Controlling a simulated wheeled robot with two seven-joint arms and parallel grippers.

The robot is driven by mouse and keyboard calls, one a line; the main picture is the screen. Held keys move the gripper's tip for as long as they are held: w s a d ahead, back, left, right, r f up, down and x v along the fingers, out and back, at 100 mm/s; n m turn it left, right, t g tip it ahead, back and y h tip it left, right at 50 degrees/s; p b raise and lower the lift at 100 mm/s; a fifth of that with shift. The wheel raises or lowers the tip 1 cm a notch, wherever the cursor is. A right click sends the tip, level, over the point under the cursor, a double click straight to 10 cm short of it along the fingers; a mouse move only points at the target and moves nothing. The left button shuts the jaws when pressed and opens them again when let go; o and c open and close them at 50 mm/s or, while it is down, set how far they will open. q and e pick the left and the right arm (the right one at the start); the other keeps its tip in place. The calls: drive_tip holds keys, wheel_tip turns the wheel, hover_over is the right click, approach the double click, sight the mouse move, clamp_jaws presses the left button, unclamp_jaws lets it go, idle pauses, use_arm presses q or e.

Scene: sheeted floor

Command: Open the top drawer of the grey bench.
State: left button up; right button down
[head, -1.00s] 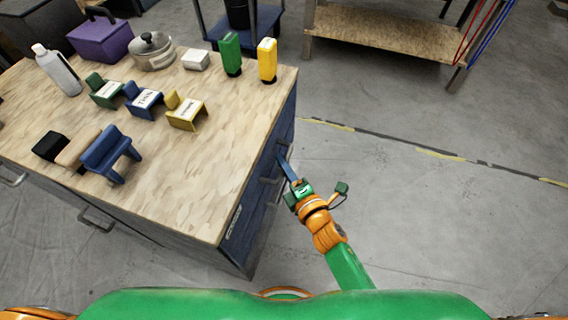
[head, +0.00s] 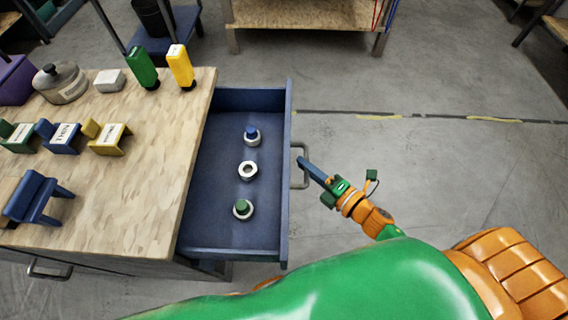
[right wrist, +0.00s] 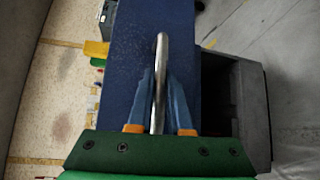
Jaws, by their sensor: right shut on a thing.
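The grey bench (head: 140,190) has a pale wood top and stands at the left in the head view. Its top drawer (head: 215,205) is blue and stands pulled well out to the right, its inside showing. A grey metal bar handle (head: 300,184) is on its front. My right gripper (head: 305,165) is at this handle. In the right wrist view the handle (right wrist: 160,60) runs between the two blue fingers, and the gripper (right wrist: 161,95) is shut on it, close to the blue drawer front (right wrist: 122,60). My left gripper is out of view.
Inside the drawer lie a blue-topped nut (head: 251,137), a plain nut (head: 247,170) and a green-topped nut (head: 243,209). The floor at right is clear.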

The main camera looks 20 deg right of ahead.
drive_tip(key=s+d+b, duration=0.1)
drive_tip(key=s+d, duration=0.2)
drive_tip(key=d, duration=0.6)
drive_tip(key=shift+d, duration=0.25)
drive_tip(key=c, duration=0.8)
unclamp_jaws()
drive_tip(key=shift+c, duration=0.2)
drive_tip(key=v, duration=0.7)
